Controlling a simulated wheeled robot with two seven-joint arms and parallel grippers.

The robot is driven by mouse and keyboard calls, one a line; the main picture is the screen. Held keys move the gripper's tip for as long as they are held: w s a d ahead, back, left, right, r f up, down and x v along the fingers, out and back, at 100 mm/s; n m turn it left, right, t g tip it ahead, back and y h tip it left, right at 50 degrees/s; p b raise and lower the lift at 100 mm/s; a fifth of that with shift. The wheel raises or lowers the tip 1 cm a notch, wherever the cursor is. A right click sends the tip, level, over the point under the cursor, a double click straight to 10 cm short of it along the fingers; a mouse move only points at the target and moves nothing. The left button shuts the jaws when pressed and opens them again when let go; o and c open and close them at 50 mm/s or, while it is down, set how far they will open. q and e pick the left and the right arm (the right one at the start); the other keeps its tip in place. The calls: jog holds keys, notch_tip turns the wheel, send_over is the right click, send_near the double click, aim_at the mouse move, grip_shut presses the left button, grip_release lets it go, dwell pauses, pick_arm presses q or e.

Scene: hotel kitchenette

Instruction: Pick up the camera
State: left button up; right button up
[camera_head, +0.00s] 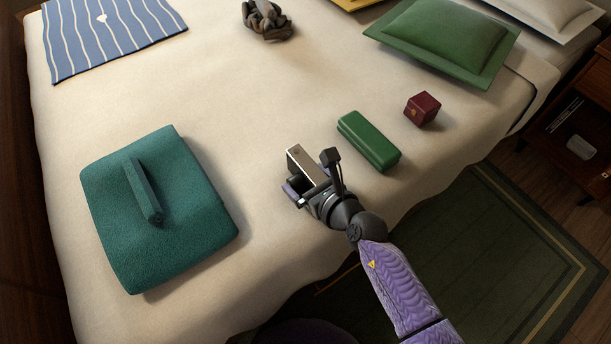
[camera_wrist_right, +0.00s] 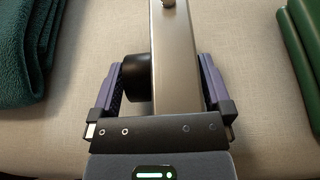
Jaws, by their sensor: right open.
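The camera (camera_head: 306,165) is a silver box-like body standing on the bed, near its front edge. In the right wrist view its silver body (camera_wrist_right: 178,70) lies between the fingers, with a black round lens (camera_wrist_right: 137,77) on its left side. My right gripper (camera_head: 312,180) is open, with one finger on each side of the camera. In the wrist view the gripper (camera_wrist_right: 161,75) shows a gap by the left finger near the lens; the right finger is very close to the body, and contact is unclear. My left gripper is not in view.
A green case (camera_head: 368,141) and a dark red box (camera_head: 422,108) lie right of the camera. A folded teal towel (camera_head: 190,245) with a bar on it lies left. A green cushion (camera_head: 440,40), striped cloth (camera_head: 105,35) and dark knotted object (camera_head: 267,20) lie farther back. The bed's middle is clear.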

jog(key=shift+r, duration=0.1)
jog(key=c, duration=1.3)
